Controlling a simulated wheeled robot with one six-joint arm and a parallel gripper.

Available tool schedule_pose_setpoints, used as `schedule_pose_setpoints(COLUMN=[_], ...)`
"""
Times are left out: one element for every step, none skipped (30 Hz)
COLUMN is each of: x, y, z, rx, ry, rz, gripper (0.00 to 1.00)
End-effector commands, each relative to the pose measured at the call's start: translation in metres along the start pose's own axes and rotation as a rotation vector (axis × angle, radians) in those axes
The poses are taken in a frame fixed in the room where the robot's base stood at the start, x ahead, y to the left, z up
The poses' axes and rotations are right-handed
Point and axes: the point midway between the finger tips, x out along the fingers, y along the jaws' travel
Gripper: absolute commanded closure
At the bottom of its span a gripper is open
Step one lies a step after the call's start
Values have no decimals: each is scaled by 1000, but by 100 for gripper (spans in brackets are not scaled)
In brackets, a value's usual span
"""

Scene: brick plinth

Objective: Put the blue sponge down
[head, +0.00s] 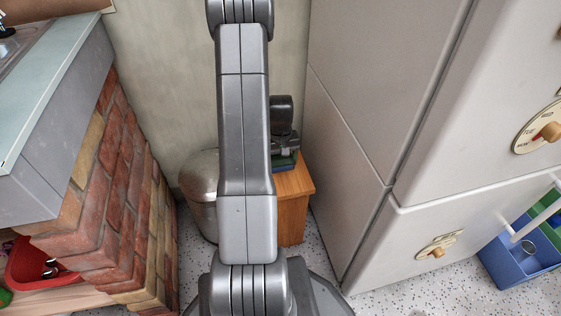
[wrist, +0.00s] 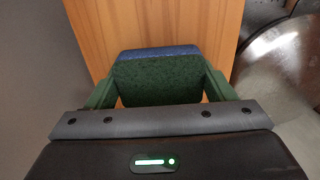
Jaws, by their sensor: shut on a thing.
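The sponge (wrist: 157,80) is between the two green fingers of my gripper (wrist: 160,88) in the wrist view. Its broad face towards the camera is dark green and its far edge is blue. My gripper is shut on it. In the head view my gripper (head: 285,150) is partly hidden behind my arm, and only a little blue and green shows at its end. It is over the top of a small wooden stand (head: 293,210). The wood (wrist: 150,22) also shows beyond the sponge in the wrist view. I cannot tell whether the sponge touches it.
A round metal bin (head: 200,182) stands close to the left of the stand. A large pale fridge (head: 365,85) rises close on the right. A brick plinth (head: 120,190) with a counter is at the left. A blue caddy (head: 515,262) is at the far right.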

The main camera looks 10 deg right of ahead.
Motion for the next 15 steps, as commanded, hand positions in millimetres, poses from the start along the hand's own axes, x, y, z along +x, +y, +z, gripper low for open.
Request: schedule_pose_setpoints(x=[-1, -2, -2, -2, -1, 0, 1, 2, 3, 2, 2, 2, 2, 2, 2], y=[0, 0, 0, 0, 0, 0, 0, 0, 0, 0, 0, 0, 0, 0, 0], z=[0, 0, 0, 0, 0, 0, 0, 0, 0, 0, 0, 0, 0, 0, 0], rx=[0, 0, 0, 0, 0, 0, 0, 0, 0, 0, 0, 0, 0, 0, 0], ry=[1, 1, 1, 1, 1, 1, 1, 1, 1, 1, 1, 1, 1, 1, 1], rz=[0, 0, 0, 0, 0, 0, 0, 0, 0, 0, 0, 0, 0, 0, 0], gripper=[42, 42, 42, 42, 42, 42, 42, 42, 42, 18, 12, 4, 2, 2, 2])
